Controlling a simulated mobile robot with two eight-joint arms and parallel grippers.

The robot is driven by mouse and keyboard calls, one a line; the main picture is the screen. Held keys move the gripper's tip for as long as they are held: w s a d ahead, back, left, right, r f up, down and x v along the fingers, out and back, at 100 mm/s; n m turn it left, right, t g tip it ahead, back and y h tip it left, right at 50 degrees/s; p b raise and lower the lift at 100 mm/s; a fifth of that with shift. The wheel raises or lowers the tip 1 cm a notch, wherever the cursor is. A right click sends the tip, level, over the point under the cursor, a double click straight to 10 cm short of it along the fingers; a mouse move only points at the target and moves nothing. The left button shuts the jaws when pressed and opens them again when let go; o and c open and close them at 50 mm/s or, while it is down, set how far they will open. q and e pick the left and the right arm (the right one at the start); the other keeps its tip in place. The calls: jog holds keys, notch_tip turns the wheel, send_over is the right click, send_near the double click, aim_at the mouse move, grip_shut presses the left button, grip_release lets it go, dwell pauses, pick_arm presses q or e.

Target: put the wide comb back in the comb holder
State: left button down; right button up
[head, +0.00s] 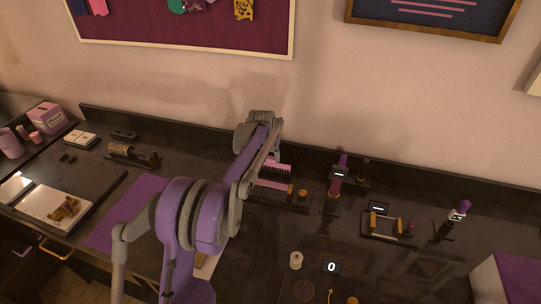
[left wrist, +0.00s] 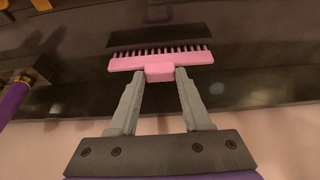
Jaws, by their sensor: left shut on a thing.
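The wide comb (left wrist: 160,62) is pink, with a long row of teeth and a short block at the middle of its back. In the left wrist view, the two grey fingers of my left gripper (left wrist: 160,78) are shut on that block. The teeth point away from the gripper. In the head view, part of the comb (head: 280,168) shows just right of my forearm, above the dark counter; my arm hides the fingers. A dark rectangular piece (left wrist: 155,40), possibly the comb holder, lies just beyond the teeth in the left wrist view. I cannot tell whether the comb touches it.
A purple upright tool (head: 337,175) stands right of the comb, with a small frame with wooden bars (head: 383,226) farther right. A round brush (head: 121,150) lies on the left. A purple mat (head: 122,215) lies left of my arm. The wall rises behind the counter.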

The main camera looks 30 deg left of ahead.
pick_arm(q)
jog(key=shift+f, duration=0.55)
jog(key=shift+c, duration=1.3)
grip_release()
jog(key=a+v, duration=0.1)
jog(key=v, duration=1)
jog(key=shift+d, duration=0.5)
jog(key=shift+s, duration=0.1)
